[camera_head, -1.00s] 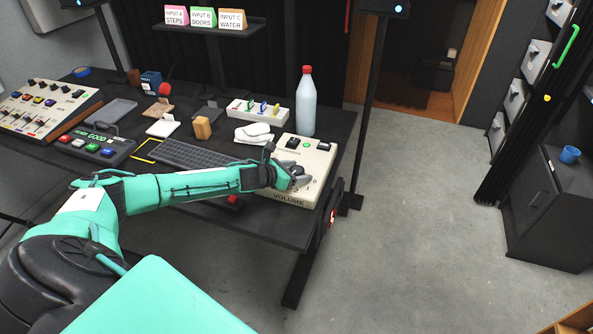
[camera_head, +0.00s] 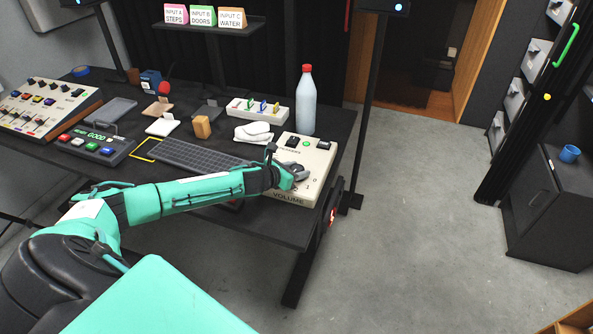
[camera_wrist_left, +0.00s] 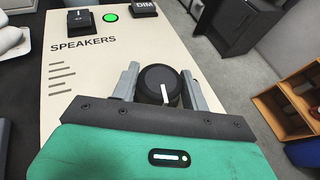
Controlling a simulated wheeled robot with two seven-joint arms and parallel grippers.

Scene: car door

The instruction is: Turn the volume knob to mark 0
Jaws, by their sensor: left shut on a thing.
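The volume knob (camera_wrist_left: 159,85) is a round black knob with a white pointer line, on the cream speaker box (camera_head: 318,160). In the left wrist view its pointer runs toward the lower right of the knob. My left gripper (camera_head: 297,173) is shut on the knob, with one grey finger on each side of it, as the left wrist view (camera_wrist_left: 160,88) shows. In the head view the gripper hides most of the knob and part of the marks. The word VOLUME and a mark 1 show on the box. My right gripper is not in view.
The speaker box also has a green light (camera_wrist_left: 109,17), a black switch (camera_wrist_left: 80,18) and a DIM button (camera_wrist_left: 144,8). A white bottle (camera_head: 306,104) stands behind it.

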